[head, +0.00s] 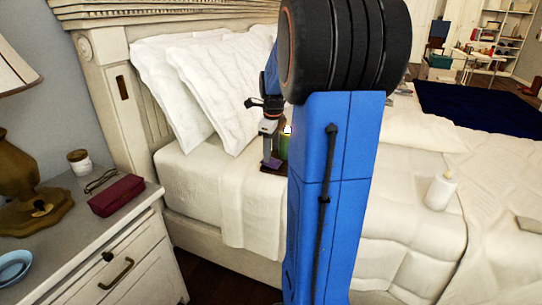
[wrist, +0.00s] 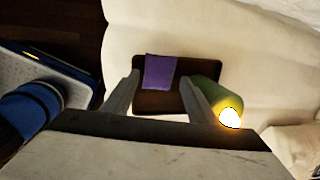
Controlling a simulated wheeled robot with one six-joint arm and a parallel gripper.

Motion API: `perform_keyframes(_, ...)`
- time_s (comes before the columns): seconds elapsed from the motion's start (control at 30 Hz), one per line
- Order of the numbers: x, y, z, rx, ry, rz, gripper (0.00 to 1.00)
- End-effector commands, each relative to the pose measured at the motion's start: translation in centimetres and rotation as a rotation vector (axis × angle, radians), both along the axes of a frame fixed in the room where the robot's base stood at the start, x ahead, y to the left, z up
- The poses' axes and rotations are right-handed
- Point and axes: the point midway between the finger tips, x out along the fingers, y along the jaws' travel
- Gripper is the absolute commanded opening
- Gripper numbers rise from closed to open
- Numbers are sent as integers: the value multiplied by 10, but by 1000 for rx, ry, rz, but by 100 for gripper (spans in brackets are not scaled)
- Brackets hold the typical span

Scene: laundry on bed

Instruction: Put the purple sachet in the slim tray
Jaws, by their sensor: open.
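The purple sachet (wrist: 160,71) lies on the slim dark brown tray (wrist: 184,70) in the wrist view, its far end at the tray's far rim. The tray rests on the bed and also shows in the head view (head: 265,170), partly behind my arm. My gripper (wrist: 160,78) is open, with one finger on each side of the sachet and a visible gap to each. In the head view my gripper (head: 269,150) points down over the tray. Whether the sachet touches the tray's floor all over cannot be told.
A green object (wrist: 207,91) with a bright spot stands close to the right finger. White pillows (head: 210,85) lie behind on the bed. A white bottle (head: 440,191) stands on the bed at right. A nightstand (head: 120,235) with a maroon case (head: 116,195) is at left.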

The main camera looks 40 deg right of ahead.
Motion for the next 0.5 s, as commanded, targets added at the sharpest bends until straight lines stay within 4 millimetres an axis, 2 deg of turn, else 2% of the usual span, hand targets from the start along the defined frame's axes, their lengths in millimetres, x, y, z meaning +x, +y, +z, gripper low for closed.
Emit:
perform_keyframes(0.2, -7, 5, 44, -2, -3, 0, 52)
perform_keyframes(0.4, -12, 8, 72, -1, -2, 0, 52)
perform_keyframes(0.5, -14, 9, 81, -1, 0, 0, 52)
